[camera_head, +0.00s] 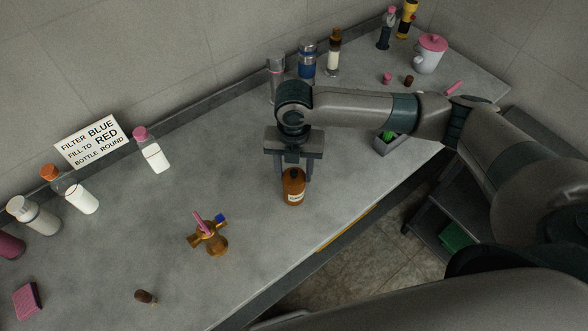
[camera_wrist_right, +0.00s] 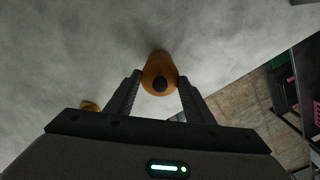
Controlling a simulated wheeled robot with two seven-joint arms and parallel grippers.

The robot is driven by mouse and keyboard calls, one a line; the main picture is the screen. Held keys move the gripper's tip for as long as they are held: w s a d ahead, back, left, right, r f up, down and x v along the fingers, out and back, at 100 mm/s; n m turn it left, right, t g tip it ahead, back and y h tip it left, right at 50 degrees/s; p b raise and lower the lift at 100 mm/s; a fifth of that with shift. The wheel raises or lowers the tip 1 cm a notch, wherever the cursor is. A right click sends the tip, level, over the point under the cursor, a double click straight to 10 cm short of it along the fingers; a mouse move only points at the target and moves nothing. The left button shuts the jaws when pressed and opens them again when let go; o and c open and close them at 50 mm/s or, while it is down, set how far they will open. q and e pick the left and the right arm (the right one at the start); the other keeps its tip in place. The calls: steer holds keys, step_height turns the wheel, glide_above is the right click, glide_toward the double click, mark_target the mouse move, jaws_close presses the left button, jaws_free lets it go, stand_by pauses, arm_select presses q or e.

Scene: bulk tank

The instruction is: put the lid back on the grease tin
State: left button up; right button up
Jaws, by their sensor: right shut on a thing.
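My right gripper (camera_head: 293,168) points down and is shut on an amber bottle (camera_head: 293,190) with a pale label. The bottle is upright, at or just above the bench; I cannot tell whether it touches. In the right wrist view, the amber bottle (camera_wrist_right: 159,73) with its dark top lies between the two fingers of the right gripper (camera_wrist_right: 159,88). I cannot make out a grease tin or its loose lid for certain. A white handled pot (camera_head: 428,60) at the far right has a pink lid (camera_head: 432,42) on it. My left gripper is not in view.
A brass valve-like piece (camera_head: 215,243) stands left of the bottle. A brown stopper (camera_head: 144,296) and a pink block (camera_head: 27,300) lie at the front left. Several bottles and a sign (camera_head: 90,142) line the wall.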

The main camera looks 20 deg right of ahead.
steer(key=shift+p, duration=0.3)
stand_by(0.5)
steer(key=o, duration=1.6)
steer(key=shift+o, duration=0.2)
steer(key=shift+r, duration=0.15)
steer(key=shift+r+p, duration=3.35)
steer(key=shift+p, duration=0.25)
jaws_close()
